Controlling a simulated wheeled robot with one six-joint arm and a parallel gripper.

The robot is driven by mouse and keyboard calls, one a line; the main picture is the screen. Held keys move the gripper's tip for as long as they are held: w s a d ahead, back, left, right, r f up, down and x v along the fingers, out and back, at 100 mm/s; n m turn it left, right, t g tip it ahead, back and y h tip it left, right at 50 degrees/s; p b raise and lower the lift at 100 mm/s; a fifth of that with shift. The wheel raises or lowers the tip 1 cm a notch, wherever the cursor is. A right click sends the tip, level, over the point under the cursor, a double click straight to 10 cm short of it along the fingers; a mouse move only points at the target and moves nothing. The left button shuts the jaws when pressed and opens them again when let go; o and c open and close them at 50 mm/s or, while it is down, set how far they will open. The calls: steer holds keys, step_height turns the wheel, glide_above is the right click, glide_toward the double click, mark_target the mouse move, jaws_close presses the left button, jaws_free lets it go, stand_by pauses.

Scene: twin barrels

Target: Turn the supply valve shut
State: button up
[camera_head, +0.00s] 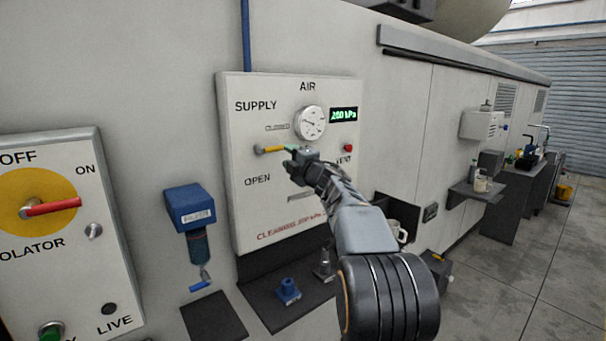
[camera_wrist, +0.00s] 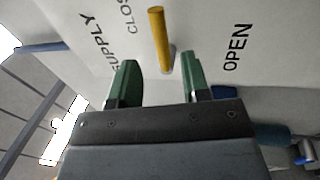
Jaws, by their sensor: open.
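The supply valve's yellow lever (camera_head: 271,149) is on the white AIR panel (camera_head: 262,215). It lies nearly level, its free end to the right, below the CLOSED label (camera_head: 278,127) and above the OPEN label (camera_head: 257,181). My gripper (camera_head: 288,150) is at the lever's right end in the head view and hides part of it. In the wrist view the lever (camera_wrist: 159,38) stands beyond my gripper (camera_wrist: 158,76), whose green fingers are apart. The lever's lower end shows in the gap between the fingertips; I cannot tell whether they touch it.
A gauge (camera_head: 311,122), a green kPa display (camera_head: 344,115) and a red button (camera_head: 348,148) are on the panel. A blue filter unit (camera_head: 190,208) and an isolator panel (camera_head: 72,262) are to the left. A dark shelf (camera_head: 262,305) below holds small fittings. Open floor lies right.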

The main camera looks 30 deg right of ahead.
steer(key=b+v, duration=0.1)
steer(key=v, duration=0.6)
steer(key=shift+b, duration=0.4)
steer(key=s+d+f+m+g+h, duration=0.3)
steer(key=f+m+g+h, duration=0.15)
steer(key=f+m, duration=0.4)
steer(key=s+d+f+m+g+h, duration=0.35)
steer(key=f+m+h, duration=0.25)
steer(key=f+m, duration=0.25)
steer(key=s+a+f+m+g+y, duration=0.1)
steer(key=s+a+f+g+y, duration=0.2)
steer(key=s+a+f, duration=0.3)
steer(key=s+a+f+m+g+y, duration=0.2)
steer(key=s+a+f+g, duration=0.3)
steer(key=s+a, duration=1.1)
steer(key=shift+a+f+y, duration=0.8)
steer(key=shift+f+y, duration=0.05)
steer(key=shift+f, duration=0.35)
